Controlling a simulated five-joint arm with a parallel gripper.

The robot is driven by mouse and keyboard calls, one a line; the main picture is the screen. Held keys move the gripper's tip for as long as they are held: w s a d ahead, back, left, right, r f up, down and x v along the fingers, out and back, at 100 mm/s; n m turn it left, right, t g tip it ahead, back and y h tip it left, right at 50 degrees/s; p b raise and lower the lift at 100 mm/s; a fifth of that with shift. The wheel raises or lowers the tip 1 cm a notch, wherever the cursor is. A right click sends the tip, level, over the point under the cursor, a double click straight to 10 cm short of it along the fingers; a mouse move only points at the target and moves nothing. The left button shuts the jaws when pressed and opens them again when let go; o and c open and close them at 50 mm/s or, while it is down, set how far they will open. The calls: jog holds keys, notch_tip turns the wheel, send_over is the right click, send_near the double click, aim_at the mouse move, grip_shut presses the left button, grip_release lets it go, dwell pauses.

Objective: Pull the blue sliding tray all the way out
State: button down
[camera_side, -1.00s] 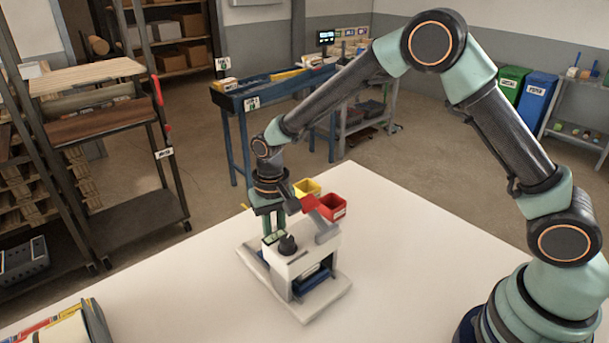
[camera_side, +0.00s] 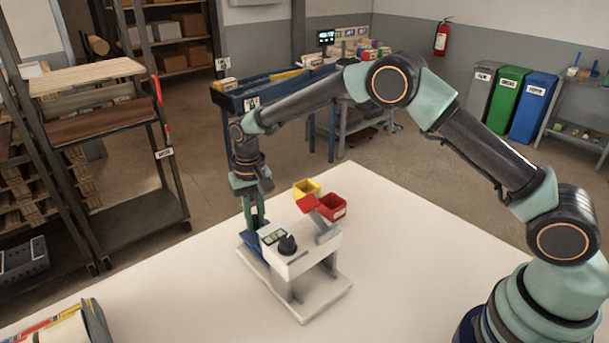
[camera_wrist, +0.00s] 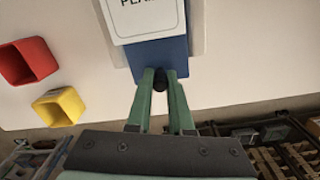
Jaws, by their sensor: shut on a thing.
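The blue sliding tray (camera_side: 252,241) sticks out of the far left side of a white station (camera_side: 292,264) on the white table. In the wrist view the blue tray (camera_wrist: 160,55) extends from under the white labelled top (camera_wrist: 145,22). A round dark knob (camera_wrist: 160,80) is at the tray's outer end. My gripper (camera_wrist: 160,92) is shut on this knob, one green finger on each side. In the side view my gripper (camera_side: 254,222) points down at the tray's outer end, which it partly hides.
A red bin (camera_side: 331,207) and a yellow bin (camera_side: 307,188) stand behind the station. A red-ended lever (camera_side: 309,203) and a black dial (camera_side: 287,244) rise from the station. The table is clear to its right. Binders (camera_side: 60,325) lie at the lower left.

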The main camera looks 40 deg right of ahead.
jog(key=shift+w+r, duration=0.1)
jog(key=shift+w, duration=1.45)
jog(key=c, duration=0.8)
grip_release()
jog(key=shift+s, duration=0.1)
notch_tip(320, 180, up, 12)
jog(key=shift+r, duration=0.1)
